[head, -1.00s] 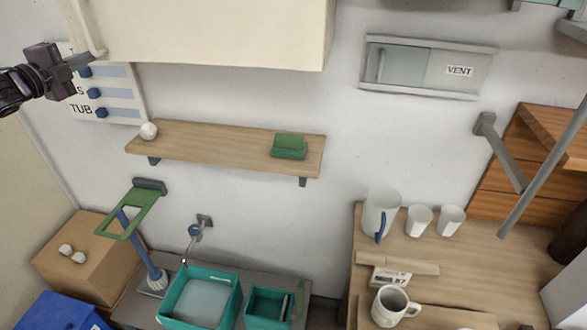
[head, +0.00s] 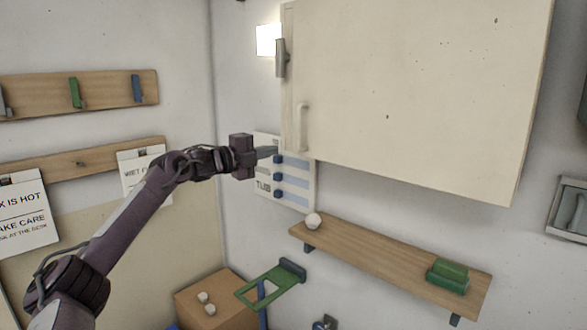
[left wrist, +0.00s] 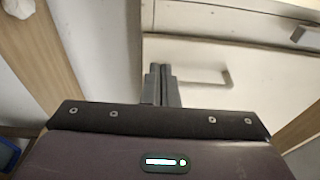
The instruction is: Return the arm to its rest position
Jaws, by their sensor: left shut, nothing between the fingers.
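My left arm comes in from the left in the head view and reaches toward the wall panel. My left gripper (head: 268,152) is shut and empty, in front of the upper part of the white panel (head: 296,203) with blue sliders. I cannot tell whether its tip touches the panel. In the left wrist view the two grey fingers (left wrist: 161,84) are together, with a pale cabinet front and its handle (left wrist: 203,80) beyond them. My right gripper is not in view.
The cream cabinet (head: 420,90) with a handle (head: 302,127) hangs right of the gripper. Hook rails (head: 110,92) are on the left wall. A cardboard box (head: 230,290) stands below.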

